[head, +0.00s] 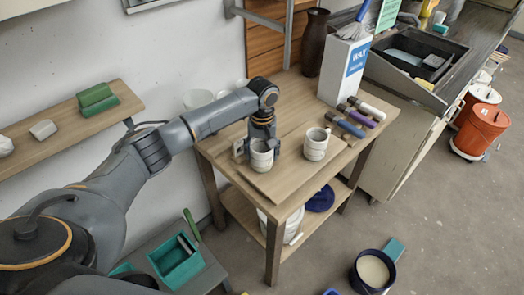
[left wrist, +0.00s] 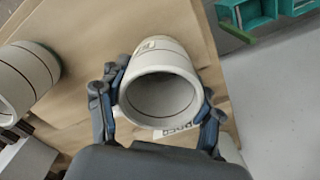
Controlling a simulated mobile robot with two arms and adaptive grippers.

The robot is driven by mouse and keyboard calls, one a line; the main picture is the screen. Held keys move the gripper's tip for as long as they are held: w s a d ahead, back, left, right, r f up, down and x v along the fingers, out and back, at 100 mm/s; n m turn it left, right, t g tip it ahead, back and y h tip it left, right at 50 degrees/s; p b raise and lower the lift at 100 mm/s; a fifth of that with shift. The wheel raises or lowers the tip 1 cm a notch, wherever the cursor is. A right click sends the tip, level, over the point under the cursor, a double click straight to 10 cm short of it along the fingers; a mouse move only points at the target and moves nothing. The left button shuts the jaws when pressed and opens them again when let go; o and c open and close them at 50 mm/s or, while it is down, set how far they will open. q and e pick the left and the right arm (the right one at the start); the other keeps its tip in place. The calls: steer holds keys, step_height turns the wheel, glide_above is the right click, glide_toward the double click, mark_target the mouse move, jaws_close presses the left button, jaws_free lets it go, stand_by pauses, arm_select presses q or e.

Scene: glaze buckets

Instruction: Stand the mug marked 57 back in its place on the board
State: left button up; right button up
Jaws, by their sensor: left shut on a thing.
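My left gripper (head: 262,141) is shut on a pale ribbed mug (head: 261,158) over the front part of the wooden board (head: 277,188). In the left wrist view the fingers grip this mug (left wrist: 160,60) from both sides, its open mouth facing the camera. A small mark shows on its far side, too small to read. I cannot tell if the mug touches the board. A second similar mug (head: 316,146) stands upright to the right; it also shows at the left edge of the left wrist view (left wrist: 22,80). My right gripper is not in view.
A white WAX box (head: 343,70) and a dark vase (head: 315,42) stand behind. Pale bowls (head: 198,98) sit by the wall. A lettered card (left wrist: 177,130) lies partly hidden under the held mug. A bucket (head: 372,272) stands on the floor.

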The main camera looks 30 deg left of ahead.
arm_select(q)
steer(key=o, duration=1.2)
steer(key=shift+o, duration=1)
steer(key=shift+r, duration=0.3)
step_height(320, 180, up, 12)
steer(key=b, duration=0.2)
steer(key=shift+f, duration=0.2)
